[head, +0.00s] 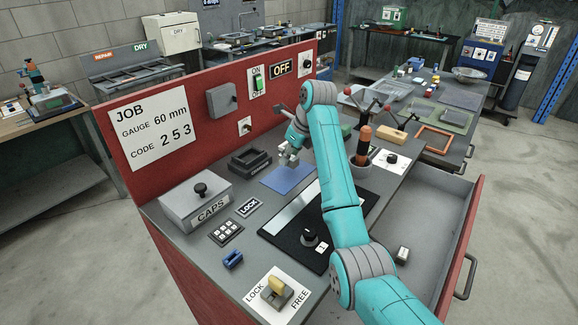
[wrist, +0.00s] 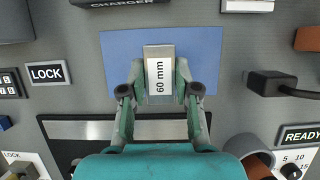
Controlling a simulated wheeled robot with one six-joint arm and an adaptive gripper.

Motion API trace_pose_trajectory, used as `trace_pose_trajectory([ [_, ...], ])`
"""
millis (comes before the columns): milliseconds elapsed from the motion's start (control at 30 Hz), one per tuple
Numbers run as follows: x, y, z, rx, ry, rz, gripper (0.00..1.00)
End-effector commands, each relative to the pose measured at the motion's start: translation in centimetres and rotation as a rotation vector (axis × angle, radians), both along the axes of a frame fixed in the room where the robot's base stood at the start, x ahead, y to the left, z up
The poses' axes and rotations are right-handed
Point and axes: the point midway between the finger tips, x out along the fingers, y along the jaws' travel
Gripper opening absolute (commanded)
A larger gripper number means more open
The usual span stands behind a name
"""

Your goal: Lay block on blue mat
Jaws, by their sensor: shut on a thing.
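A grey block marked "60 mm" (wrist: 159,68) is between the fingers of my gripper (wrist: 160,90) in the wrist view, and the fingers are shut on its sides. The blue mat (wrist: 212,45) lies behind and around the block in that view. In the head view my gripper (head: 287,158) is over the far part of the blue mat (head: 292,182). The block's lower end is too small there to tell whether it touches the mat.
A black charger tray (head: 250,161) is left of the mat. A black panel (head: 290,232) lies in front. An open drawer (head: 425,225) is at the right.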

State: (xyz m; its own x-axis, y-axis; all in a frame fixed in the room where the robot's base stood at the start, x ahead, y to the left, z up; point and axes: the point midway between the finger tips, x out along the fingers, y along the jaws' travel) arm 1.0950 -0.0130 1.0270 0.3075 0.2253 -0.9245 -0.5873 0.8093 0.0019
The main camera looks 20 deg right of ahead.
Motion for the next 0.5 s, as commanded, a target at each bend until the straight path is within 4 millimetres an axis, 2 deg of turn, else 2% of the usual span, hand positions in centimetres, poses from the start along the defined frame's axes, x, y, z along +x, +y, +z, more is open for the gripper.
trace_pose_trajectory([
  [133, 0.0, 0.0, -1.1, 0.0, -0.002, 0.001, 0.0],
  [300, 0.0, 0.0, -3.3, 0.0, -0.002, 0.001, 0.0],
  [500, 0.0, 0.0, -3.7, -0.001, -0.003, 0.001, 0.0],
])
